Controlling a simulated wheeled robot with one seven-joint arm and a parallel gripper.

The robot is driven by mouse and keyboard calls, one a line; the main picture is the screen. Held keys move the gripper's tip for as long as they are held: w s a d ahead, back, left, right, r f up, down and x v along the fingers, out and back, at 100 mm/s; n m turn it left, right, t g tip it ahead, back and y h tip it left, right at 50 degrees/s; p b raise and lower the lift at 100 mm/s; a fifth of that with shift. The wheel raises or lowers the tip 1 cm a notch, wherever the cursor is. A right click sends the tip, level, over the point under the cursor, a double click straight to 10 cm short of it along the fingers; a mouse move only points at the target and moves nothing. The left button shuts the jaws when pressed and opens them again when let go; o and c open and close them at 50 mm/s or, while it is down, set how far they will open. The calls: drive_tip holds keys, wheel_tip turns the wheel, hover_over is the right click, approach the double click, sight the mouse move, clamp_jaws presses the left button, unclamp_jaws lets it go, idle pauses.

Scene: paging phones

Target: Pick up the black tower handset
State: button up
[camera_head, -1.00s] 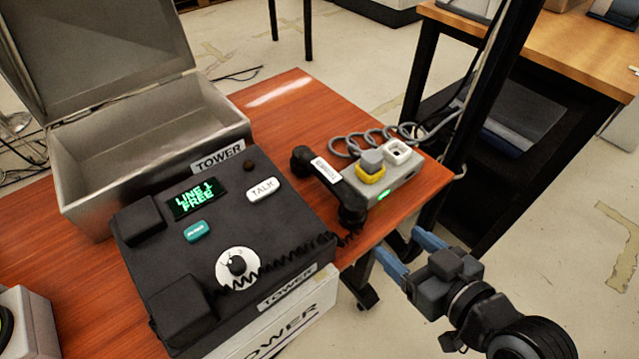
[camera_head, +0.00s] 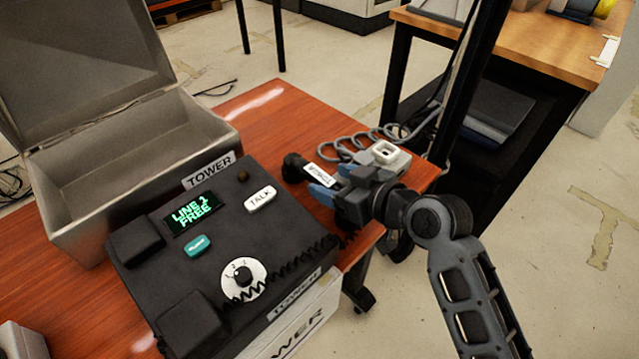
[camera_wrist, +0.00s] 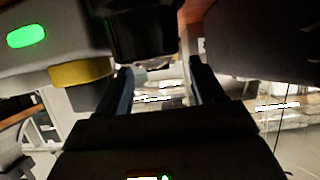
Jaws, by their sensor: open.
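The black tower handset (camera_head: 293,166) lies on the red-brown table, just right of the black TOWER phone box (camera_head: 150,240). Its far end and white label show in the head view; its near part is hidden behind my gripper. My gripper (camera_head: 331,183) is open, with its blue fingers at the handset's middle. In the wrist view a black rounded part, seemingly the handset's end (camera_wrist: 143,35), is above and between the fingers of my gripper (camera_wrist: 163,82). I cannot tell whether the fingers touch it.
An open grey case (camera_head: 120,160) stands at the left.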

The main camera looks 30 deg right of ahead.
sight(295, 169)
drive_tip(key=shift+x, duration=1.5)
drive_tip(key=c, duration=1.2)
